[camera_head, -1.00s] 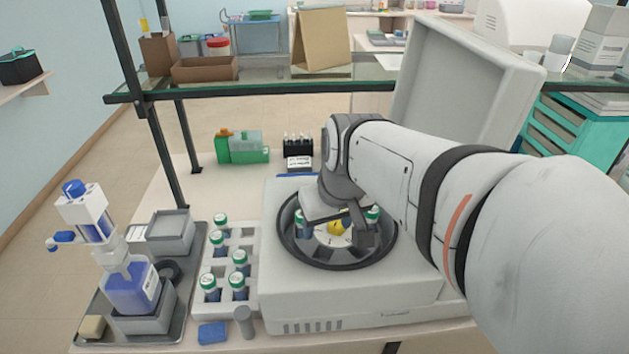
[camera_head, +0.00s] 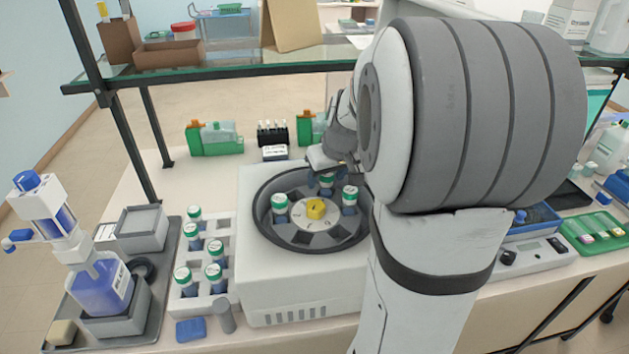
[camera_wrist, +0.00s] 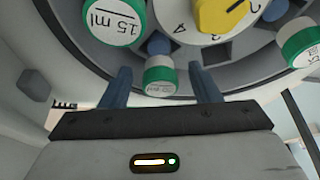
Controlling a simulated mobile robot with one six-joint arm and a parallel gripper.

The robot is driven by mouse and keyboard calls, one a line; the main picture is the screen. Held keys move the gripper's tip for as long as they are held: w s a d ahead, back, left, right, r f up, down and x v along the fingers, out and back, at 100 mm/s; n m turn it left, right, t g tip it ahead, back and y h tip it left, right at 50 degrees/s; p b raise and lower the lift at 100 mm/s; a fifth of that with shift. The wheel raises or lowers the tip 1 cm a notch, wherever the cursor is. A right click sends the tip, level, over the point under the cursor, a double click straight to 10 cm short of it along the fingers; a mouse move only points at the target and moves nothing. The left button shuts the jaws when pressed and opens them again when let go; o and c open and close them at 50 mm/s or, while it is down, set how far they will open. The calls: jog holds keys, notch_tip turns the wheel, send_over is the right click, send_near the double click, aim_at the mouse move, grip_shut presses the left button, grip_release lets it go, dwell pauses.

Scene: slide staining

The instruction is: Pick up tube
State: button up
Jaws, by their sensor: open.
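The centrifuge rotor (camera_head: 335,222) holds green-and-white capped tubes at its left (camera_head: 281,206), right (camera_head: 350,196) and back (camera_head: 326,180). My gripper (camera_head: 328,163) is at the back of the rotor in the head view, partly hidden by my arm. In the wrist view, my gripper (camera_wrist: 160,70) is open, with its two blue-grey fingers apart. One capped tube (camera_wrist: 160,76) shows between the fingertips, with a gap on each side. A larger-looking "15 ml" cap (camera_wrist: 112,20) is at upper left and another capped tube (camera_wrist: 299,42) at right. Tube bodies are mostly hidden.
A yellow knob (camera_head: 316,209) sits at the rotor centre. The dark bowl rim (camera_head: 262,230) surrounds the rotor. A white rack (camera_head: 217,262) with several capped tubes stands left of the centrifuge (camera_head: 290,285).

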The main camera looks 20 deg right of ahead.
jog(key=shift+w+f, duration=0.15)
jog(key=shift+f, duration=0.25)
jog(key=shift+c, duration=0.2)
jog(key=c, duration=1)
